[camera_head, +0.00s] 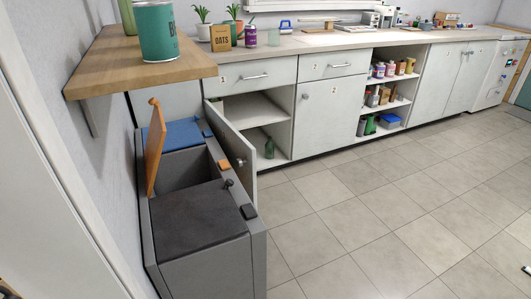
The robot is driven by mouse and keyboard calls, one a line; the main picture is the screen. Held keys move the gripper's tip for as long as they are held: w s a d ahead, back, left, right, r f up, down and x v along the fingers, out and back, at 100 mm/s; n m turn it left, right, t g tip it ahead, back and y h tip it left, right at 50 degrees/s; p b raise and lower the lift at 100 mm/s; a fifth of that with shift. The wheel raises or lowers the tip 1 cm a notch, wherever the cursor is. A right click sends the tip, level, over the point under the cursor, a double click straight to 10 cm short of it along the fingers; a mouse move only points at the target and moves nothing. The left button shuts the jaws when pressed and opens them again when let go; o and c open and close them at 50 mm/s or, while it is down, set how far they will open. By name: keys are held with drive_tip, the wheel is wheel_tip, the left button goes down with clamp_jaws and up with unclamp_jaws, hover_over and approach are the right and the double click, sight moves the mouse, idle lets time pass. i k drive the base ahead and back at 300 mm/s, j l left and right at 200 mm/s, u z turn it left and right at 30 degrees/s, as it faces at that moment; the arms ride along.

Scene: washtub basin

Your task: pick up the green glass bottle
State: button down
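A small green bottle (269,148) stands upright on the bottom of an open lower cabinet (262,108), behind the swung-open grey door (236,154). It looks like glass and stands just right of the door's edge, with its front uncovered. Another dark green bottle-shaped item (370,125) is on the lowest open shelf farther right; its material is too small to tell. A pale green vessel (129,16), cut off by the top edge, stands on the wooden wall shelf. My gripper is not in view.
Grey sorting bins (205,250) with a raised orange lid (155,146) stand left of the open door. The wooden shelf (120,70) overhangs them, carrying a teal can (156,32). The tiled floor (370,210) before the cabinets is mostly clear.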

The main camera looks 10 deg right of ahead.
sight(270, 145)
drive_tip(key=i+l, duration=0.1)
drive_tip(key=l, duration=0.2)
drive_tip(key=l+z, duration=0.1)
drive_tip(key=l, duration=0.2)
drive_tip(key=i+l+z, duration=0.35)
drive_tip(key=l, duration=0.15)
drive_tip(key=i+l+z, duration=0.35)
drive_tip(key=i+l, duration=0.25)
drive_tip(key=i, duration=0.2)
drive_tip(key=i+l+z, duration=0.15)
drive_tip(key=i, duration=0.25)
drive_tip(key=i+l, duration=0.25)
drive_tip(key=i, duration=0.2)
drive_tip(key=i+u, duration=0.4)
drive_tip(key=i+l+u, duration=0.15)
drive_tip(key=u, duration=0.25)
drive_tip(key=i+l+u, duration=0.2)
drive_tip(key=u, duration=0.2)
drive_tip(key=i+l+u, duration=0.15)
drive_tip(key=u, duration=0.3)
drive_tip(key=i+l+u, duration=0.2)
drive_tip(key=u, duration=0.2)
drive_tip(key=i+l+u, duration=0.15)
drive_tip(key=l+u, duration=0.3)
drive_tip(key=i+l+u, duration=0.1)
drive_tip(key=l+u, duration=1.1)
drive_tip(key=l, duration=0.3)
